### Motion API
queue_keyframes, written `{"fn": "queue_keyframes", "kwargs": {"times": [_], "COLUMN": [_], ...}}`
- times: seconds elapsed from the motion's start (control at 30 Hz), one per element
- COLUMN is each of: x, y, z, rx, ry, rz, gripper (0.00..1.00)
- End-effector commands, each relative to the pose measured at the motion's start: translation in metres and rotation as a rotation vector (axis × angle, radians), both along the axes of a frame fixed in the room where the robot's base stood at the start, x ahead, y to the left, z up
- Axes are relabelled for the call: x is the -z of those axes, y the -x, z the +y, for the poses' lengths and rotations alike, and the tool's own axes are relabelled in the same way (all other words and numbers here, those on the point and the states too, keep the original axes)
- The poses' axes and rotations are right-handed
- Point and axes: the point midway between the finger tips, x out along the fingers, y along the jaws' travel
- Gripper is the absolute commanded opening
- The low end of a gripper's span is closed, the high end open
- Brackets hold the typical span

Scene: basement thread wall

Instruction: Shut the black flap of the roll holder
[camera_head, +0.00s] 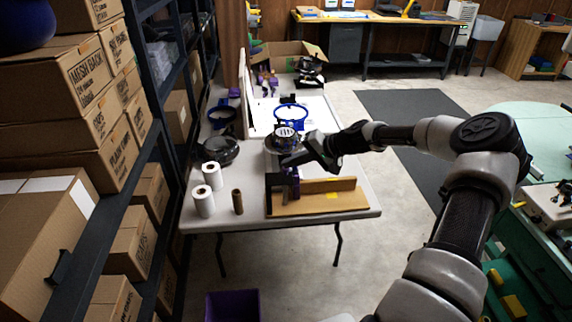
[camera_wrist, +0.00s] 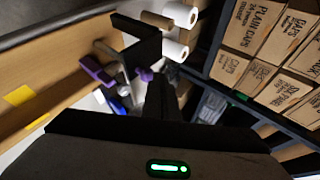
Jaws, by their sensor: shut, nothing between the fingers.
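The roll holder is a wooden stand (camera_head: 315,208) with an upright back board, at the front right of the white table. It also shows in the wrist view as a wooden board (camera_wrist: 60,75). A black bent piece, seemingly the flap (camera_wrist: 143,38), stands out at the stand's end in the wrist view; in the head view it shows small and dark (camera_head: 274,181). Purple parts (camera_wrist: 97,70) sit beside it. My gripper (camera_head: 288,164) is shut and empty, just above the stand's left end. In the wrist view its fingers (camera_wrist: 161,92) are close to the flap; I cannot tell whether they touch.
White rolls (camera_head: 203,200) and a brown tube (camera_head: 238,201) stand left of the stand on the table (camera_head: 345,213). A round black item (camera_head: 218,150) and blue rings lie farther back. Shelves with cartons (camera_head: 130,240) line the left side. A purple bin (camera_head: 232,305) is on the floor.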

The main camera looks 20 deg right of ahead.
Motion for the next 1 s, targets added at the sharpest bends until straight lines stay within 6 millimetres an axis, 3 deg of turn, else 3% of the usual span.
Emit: {"fn": "queue_keyframes", "kwargs": {"times": [0.83,1.0], "x": [0.012,0.001], "y": [0.002,0.0], "z": [-0.009,-0.006], "rx": [0.0,-0.001], "ry": [0.014,0.015], "rz": [0.005,0.003], "gripper": [0.0,0.0]}}
